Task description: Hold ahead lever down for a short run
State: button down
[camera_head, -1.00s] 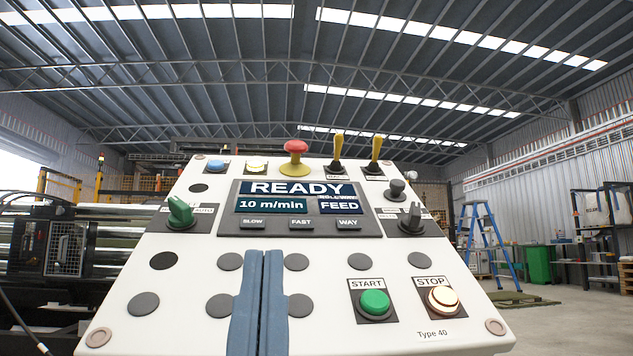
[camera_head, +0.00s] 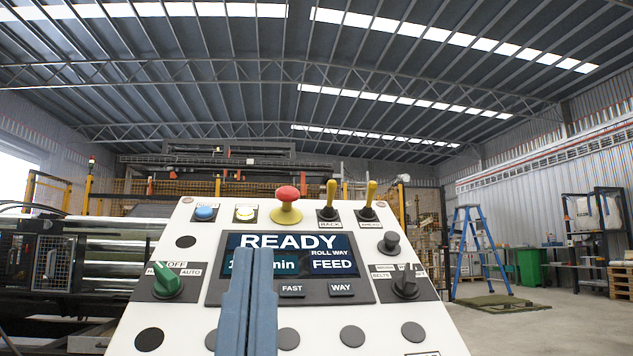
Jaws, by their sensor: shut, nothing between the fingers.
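The ahead lever (camera_head: 370,194) is a yellow-handled toggle standing up at the top right of the white control panel (camera_head: 200,325). Its label is small but appears to read AHEAD. A matching yellow lever labelled BACK (camera_head: 331,194) stands just left of it. My gripper (camera_head: 251,256) has two blue-grey fingers closed together, with nothing between them. They rise in front of the panel's lower middle and cover part of the display (camera_head: 292,256), left of and below both levers. The display reads READY, ROLL WAY and FEED; its speed figure is partly hidden.
A red mushroom button (camera_head: 287,194) stands left of the levers, beside white (camera_head: 245,213) and blue (camera_head: 205,213) buttons. A green selector (camera_head: 167,282) and black selector (camera_head: 405,281) flank the display. A blue stepladder (camera_head: 470,250) stands at right on open floor.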

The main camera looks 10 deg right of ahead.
notch_tip(320, 180, up, 61)
jog(key=p, duration=5.8)
